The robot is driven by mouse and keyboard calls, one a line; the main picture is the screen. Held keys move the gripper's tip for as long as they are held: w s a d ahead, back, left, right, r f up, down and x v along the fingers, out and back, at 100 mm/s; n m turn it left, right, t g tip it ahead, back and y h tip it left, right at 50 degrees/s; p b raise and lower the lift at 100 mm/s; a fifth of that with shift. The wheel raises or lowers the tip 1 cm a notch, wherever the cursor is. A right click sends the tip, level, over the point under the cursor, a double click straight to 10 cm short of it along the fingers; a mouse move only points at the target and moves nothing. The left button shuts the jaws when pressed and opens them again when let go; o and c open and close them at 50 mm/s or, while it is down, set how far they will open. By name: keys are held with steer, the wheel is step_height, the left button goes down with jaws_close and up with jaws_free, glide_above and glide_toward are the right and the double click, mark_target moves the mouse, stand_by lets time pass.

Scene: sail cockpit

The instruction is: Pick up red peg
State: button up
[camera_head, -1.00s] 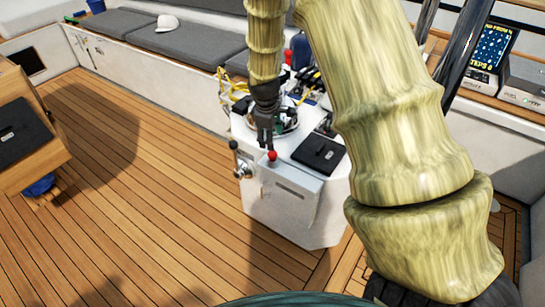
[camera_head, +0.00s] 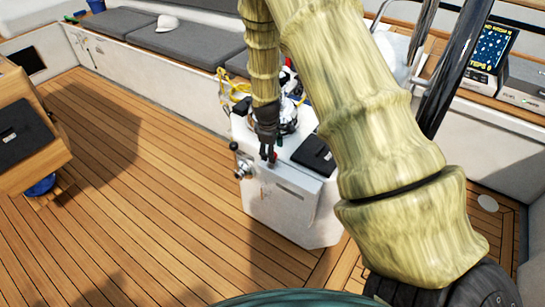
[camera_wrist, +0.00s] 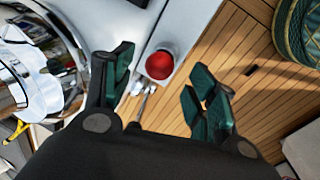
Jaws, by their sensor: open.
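The red peg (camera_wrist: 159,65) shows in the wrist view as a round red top on the edge of the white console (camera_wrist: 188,30). It appears between the two green-padded fingers of my gripper (camera_wrist: 163,85), nearer the left finger, with space visible around it. My gripper is open and empty. In the head view my gripper (camera_head: 267,156) points down over the front top edge of the console and hides most of the peg. I cannot tell how far the fingertips are above it.
A chrome lever (camera_head: 240,162) stands at the console's left side. A dark flat pad (camera_head: 314,153) lies to the right of my gripper. A shiny round compass housing (camera_wrist: 22,75) is close to the left finger. Wooden deck (camera_head: 150,190) is clear to the left.

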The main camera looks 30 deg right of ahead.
steer(key=shift+w+d+f+p, duration=0.1)
steer(key=shift+d+f+p, duration=0.1)
steer(key=shift+f, duration=0.6)
steer(key=shift+w+d+f+p, duration=0.1)
steer(key=shift+f+p, duration=0.05)
steer(key=shift+f, duration=0.6)
steer(key=shift+c, duration=0.2)
steer(key=c, duration=1)
